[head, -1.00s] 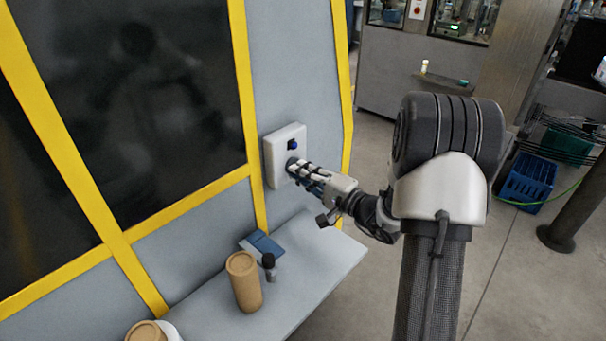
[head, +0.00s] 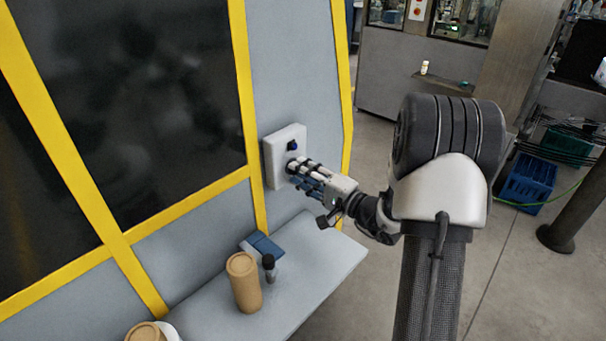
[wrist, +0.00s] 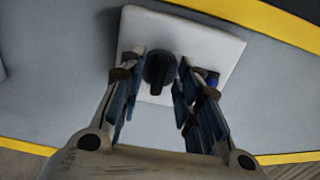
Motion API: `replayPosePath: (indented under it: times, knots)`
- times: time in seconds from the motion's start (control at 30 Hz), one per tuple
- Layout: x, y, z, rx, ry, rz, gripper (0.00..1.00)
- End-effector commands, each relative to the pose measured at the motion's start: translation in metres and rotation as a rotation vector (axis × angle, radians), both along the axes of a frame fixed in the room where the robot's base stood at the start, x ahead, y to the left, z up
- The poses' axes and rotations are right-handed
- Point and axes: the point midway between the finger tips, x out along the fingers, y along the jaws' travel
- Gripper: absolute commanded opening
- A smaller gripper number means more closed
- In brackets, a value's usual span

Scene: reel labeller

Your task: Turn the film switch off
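A white switch box (head: 272,165) is fixed to the grey panel and also shows in the wrist view (wrist: 205,41). A gap shows on the left of the knob; the right finger is closer, and contact cannot be told. The knob's grip bar runs roughly up and down in the wrist view.
Below the box is a grey shelf (head: 315,262) with a brown cylinder (head: 243,283), a small dark-capped bottle (head: 269,268) and a blue flat item (head: 262,245). Yellow frame bars (head: 251,120) flank the panel.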

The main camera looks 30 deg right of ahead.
Motion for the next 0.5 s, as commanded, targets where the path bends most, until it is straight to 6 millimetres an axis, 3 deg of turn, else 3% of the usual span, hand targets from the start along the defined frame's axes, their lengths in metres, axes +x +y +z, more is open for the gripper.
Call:
replayPosePath:
  times: [0.17, 0.5]
  knots:
    - [-0.016, -0.008, 0.0, 0.001, 0.0, -0.004, 0.31]
    - [-0.083, -0.032, 0.0, 0.001, 0.001, -0.006, 0.31]
